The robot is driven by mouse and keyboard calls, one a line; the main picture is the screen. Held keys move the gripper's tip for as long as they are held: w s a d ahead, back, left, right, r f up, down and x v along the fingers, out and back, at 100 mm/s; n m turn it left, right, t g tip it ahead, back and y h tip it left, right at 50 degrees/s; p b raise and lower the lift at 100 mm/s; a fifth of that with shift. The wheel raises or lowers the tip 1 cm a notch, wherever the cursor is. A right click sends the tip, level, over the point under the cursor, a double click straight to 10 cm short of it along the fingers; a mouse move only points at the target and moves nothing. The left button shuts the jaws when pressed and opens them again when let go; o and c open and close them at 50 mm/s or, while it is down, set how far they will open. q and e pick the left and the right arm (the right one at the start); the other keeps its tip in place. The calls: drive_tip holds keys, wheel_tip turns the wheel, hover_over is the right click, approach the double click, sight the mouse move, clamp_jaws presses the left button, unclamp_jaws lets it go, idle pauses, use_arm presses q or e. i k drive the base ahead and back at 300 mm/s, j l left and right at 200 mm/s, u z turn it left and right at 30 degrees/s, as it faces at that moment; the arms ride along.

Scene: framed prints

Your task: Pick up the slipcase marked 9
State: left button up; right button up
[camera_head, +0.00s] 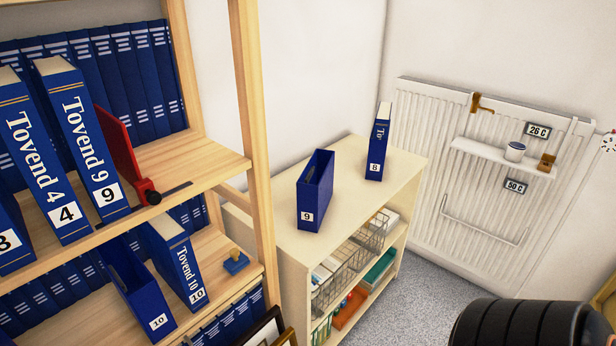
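The slipcase marked 9 (315,190) is a dark blue, open-topped box. It stands upright on the top of a low pale wooden cabinet (355,163), near its front left part. Its white label with the 9 faces me, low on its narrow side. It looks empty, though its bottom inside is hidden. A blue book, Tovend 9 (80,130), stands on the shelf at the left, with a red bookend (125,155) beside it.
A blue book marked 8 (378,145) stands behind and to the right of the slipcase, apart from it. A wooden shelf post (250,120) rises at the left. A slipcase marked 10 (140,290) stands on the lower shelf. A radiator (470,200) is on the right wall.

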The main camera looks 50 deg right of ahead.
sight(313, 198)
drive_tip(key=z, duration=1.5)
drive_tip(key=i+l+u, duration=0.1)
drive_tip(key=l, duration=0.25)
drive_tip(key=i+l, duration=0.25)
drive_tip(key=l, duration=0.15)
drive_tip(key=i+l+u, duration=0.15)
drive_tip(key=l, duration=0.2)
drive_tip(key=i+l, duration=0.15)
drive_tip(key=l, duration=0.25)
drive_tip(key=u, duration=0.05)
